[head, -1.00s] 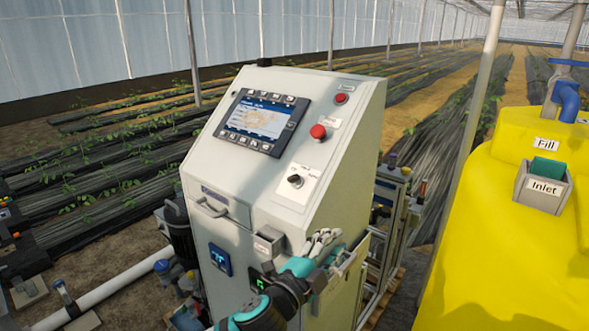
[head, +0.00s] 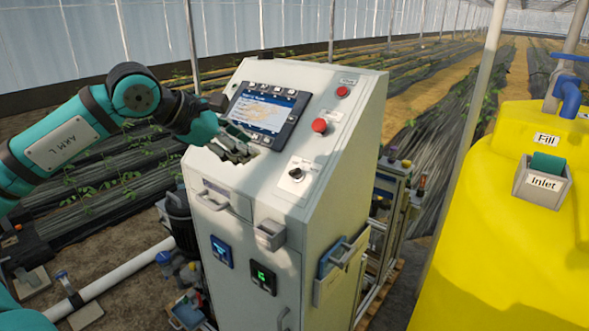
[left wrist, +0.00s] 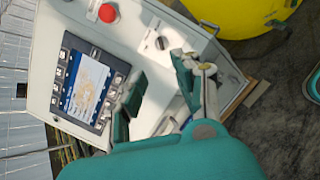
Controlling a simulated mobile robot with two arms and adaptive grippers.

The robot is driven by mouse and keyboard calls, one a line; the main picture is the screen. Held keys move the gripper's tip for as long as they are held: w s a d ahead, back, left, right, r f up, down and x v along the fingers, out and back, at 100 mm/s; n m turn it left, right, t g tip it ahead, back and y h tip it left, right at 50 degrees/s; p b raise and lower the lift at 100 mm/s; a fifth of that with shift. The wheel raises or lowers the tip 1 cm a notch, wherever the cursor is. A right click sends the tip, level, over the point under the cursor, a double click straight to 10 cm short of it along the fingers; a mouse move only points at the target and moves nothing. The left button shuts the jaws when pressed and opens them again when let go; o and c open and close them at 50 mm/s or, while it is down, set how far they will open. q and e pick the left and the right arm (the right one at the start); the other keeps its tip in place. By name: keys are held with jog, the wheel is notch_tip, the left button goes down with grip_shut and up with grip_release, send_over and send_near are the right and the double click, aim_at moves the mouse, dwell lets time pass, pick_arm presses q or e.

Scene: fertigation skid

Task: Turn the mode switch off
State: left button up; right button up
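The mode switch (head: 296,175) is a small dark knob on a pale plate, low on the right of the cabinet's sloped face. It also shows in the left wrist view (left wrist: 162,43), beyond the fingertips. Its exact setting is too small to read. My left gripper (head: 243,145) is left of the switch, over the sloped face just below the screen, apart from the switch. In the left wrist view its two fingers (left wrist: 156,92) stand apart with nothing between them. My right gripper is in neither current view.
The screen panel (head: 265,117) is close beside my left gripper. A red push button (head: 319,125) sits above the switch, with a smaller red one (head: 342,91) higher up. A yellow tank (head: 510,230) stands right of the cabinet. A pipe (head: 110,285) runs at lower left.

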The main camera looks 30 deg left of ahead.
aim_at(295, 170)
pick_arm(q)
jog(key=p+x, duration=0.2)
jog(key=x, duration=0.3)
jog(key=p+x, duration=0.2)
jog(key=x, duration=0.3)
jog(key=p+x, duration=0.2)
jog(key=x, duration=0.4)
jog(key=shift+w+d, duration=0.1)
jog(key=shift+d, duration=0.15)
jog(key=shift+w+d+f, duration=0.1)
jog(key=shift+w+f, duration=0.2)
grip_shut()
